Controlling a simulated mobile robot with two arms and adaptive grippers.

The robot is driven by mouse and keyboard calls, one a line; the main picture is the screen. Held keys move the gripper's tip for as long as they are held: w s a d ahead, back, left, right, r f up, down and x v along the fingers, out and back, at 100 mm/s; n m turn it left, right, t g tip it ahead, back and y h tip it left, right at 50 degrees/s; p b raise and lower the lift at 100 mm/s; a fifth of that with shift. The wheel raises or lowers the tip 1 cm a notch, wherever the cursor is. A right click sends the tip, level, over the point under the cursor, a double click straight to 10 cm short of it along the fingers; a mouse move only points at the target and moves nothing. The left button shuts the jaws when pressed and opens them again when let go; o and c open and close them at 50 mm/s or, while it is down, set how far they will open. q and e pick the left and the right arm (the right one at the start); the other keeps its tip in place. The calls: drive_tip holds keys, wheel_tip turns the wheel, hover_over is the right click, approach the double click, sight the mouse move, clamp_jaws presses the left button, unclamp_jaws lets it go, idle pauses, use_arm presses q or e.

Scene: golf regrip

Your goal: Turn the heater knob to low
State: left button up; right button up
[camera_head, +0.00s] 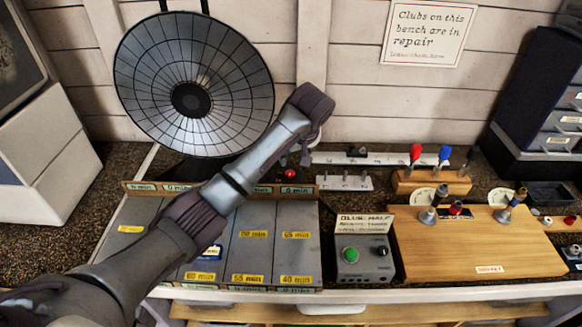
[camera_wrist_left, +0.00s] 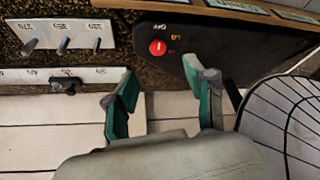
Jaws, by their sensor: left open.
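The red heater knob (camera_head: 290,174) sits on a dark panel at the foot of the round dish heater (camera_head: 235,75). In the left wrist view the red knob (camera_wrist_left: 158,47) is on the black panel (camera_wrist_left: 195,35), with small markings beside it that appear upside down. My left gripper (camera_head: 307,150) is above and behind the knob in the head view, apart from it. In the left wrist view my left gripper (camera_wrist_left: 165,95) is open and empty, its green-padded fingers spread with the knob beyond their tips. My right gripper is not in view.
A white strip with pegs (camera_head: 345,181) lies right of the knob, with a longer white rail (camera_head: 375,159) behind it. A grey box with a green button (camera_head: 365,265) stands in front. The dish is close to my left arm; the white plank wall is behind.

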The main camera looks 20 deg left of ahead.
use_arm(q)
hover_over(290, 173)
drive_tip(key=s+d, duration=0.1)
drive_tip(key=s, duration=0.1)
drive_tip(key=f, duration=0.4)
drive_tip(key=shift+d+p, duration=0.2)
drive_tip(key=shift+p, duration=0.2)
drive_tip(key=x, duration=0.4)
drive_tip(key=shift+w+f, duration=0.1)
drive_tip(key=shift+f, duration=0.35)
drive_tip(key=shift+w+f, duration=0.1)
drive_tip(key=shift+w, duration=0.05)
drive_tip(key=c, duration=0.7)
clamp_jaws()
drive_tip(key=shift+p, duration=0.35)
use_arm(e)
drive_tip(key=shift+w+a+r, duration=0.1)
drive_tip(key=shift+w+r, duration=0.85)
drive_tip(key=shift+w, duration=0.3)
